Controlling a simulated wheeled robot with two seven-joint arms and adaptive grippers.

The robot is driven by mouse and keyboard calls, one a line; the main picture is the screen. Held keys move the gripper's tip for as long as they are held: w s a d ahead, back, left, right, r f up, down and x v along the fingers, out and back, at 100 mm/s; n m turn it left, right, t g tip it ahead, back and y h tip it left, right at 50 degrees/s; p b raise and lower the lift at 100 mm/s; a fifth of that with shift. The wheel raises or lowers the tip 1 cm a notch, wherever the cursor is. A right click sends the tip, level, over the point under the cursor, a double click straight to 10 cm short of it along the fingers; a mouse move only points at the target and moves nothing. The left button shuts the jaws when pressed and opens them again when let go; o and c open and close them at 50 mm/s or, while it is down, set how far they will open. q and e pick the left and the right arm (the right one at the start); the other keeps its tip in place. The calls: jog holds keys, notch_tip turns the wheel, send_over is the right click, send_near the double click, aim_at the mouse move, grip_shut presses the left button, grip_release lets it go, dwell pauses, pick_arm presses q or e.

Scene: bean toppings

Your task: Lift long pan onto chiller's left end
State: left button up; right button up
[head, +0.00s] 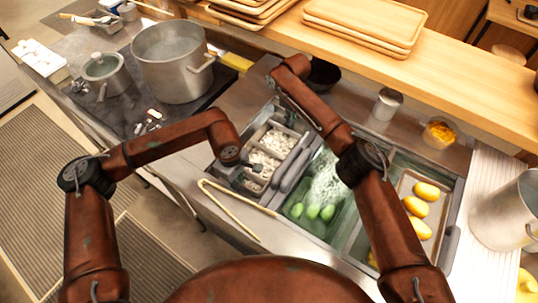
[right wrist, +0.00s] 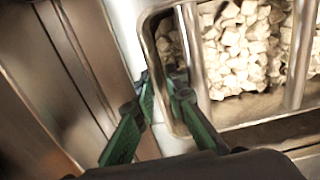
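The long metal pan (head: 268,143) holds white chunks in several compartments, at the left end of the chiller (head: 343,231) in the head view. In the right wrist view, the pan (right wrist: 188,45) shows its rim and a wall between compartments. My right gripper (right wrist: 162,76) is closed in on the rim, one finger outside and one inside. In the head view it is at the pan's far end, mostly hidden. My left gripper (head: 250,166) is at the pan's near end; its fingers are too small to read. I cannot tell whether the pan rests on anything.
A large pot (head: 172,65) and a small lidded pot (head: 106,75) stand on the stove at left. Tongs (head: 232,213) lie along the front counter. Green fruit (head: 313,211) and yellow fruit (head: 417,206) are in the chiller. A can (head: 387,104) stands behind it.

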pick_arm(q)
grip_shut()
pick_arm(e)
jog(key=shift+r, duration=0.1)
grip_shut()
pick_arm(q)
jog(key=shift+r, duration=0.15)
pick_arm(e)
jog(key=shift+r, duration=0.1)
